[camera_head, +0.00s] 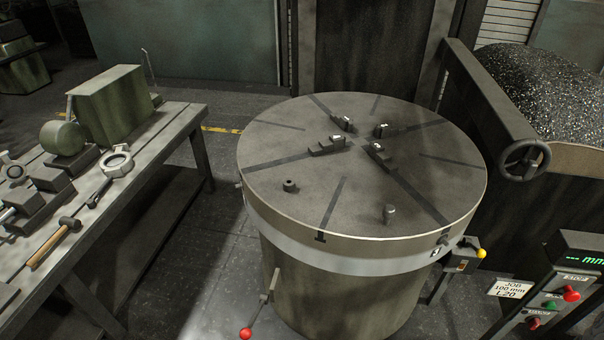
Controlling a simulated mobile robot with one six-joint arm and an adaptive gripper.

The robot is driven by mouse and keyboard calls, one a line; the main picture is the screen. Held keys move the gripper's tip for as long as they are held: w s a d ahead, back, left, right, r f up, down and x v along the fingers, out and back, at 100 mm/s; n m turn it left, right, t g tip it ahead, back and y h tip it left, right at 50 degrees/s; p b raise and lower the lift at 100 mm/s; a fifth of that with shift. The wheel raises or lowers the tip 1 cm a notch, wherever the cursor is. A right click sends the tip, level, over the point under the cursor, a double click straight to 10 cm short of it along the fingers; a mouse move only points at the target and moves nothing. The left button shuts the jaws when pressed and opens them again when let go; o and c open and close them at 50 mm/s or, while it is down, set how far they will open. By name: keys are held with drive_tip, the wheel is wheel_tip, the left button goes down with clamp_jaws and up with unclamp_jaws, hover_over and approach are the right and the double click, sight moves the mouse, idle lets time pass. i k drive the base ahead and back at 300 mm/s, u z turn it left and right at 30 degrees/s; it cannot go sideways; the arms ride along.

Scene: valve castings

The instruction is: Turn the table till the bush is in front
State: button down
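The round table (330,215) is a wide dark disc with a pale band round its rim, on a drum-shaped base. Several jaws (378,152) stand round its middle. A small dark cylindrical piece (290,187) stands on the near left of the top. Another small upright piece (389,214) with a lighter top stands near the front right edge. I cannot tell for certain which of these two is the bush. My gripper is not in view.
A lever with a red knob (246,333) sticks out at the table's front left. A yellow-knobbed lever (481,253) is at its right. A control panel (560,285) and handwheel (524,159) stand at right. A bench (165,140) with tools stands at left, with open floor between.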

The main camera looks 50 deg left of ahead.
sight(338, 210)
drive_tip(key=z, duration=0.35)
drive_tip(key=k, duration=0.9)
drive_tip(key=u, duration=1.2)
drive_tip(key=i, duration=0.95)
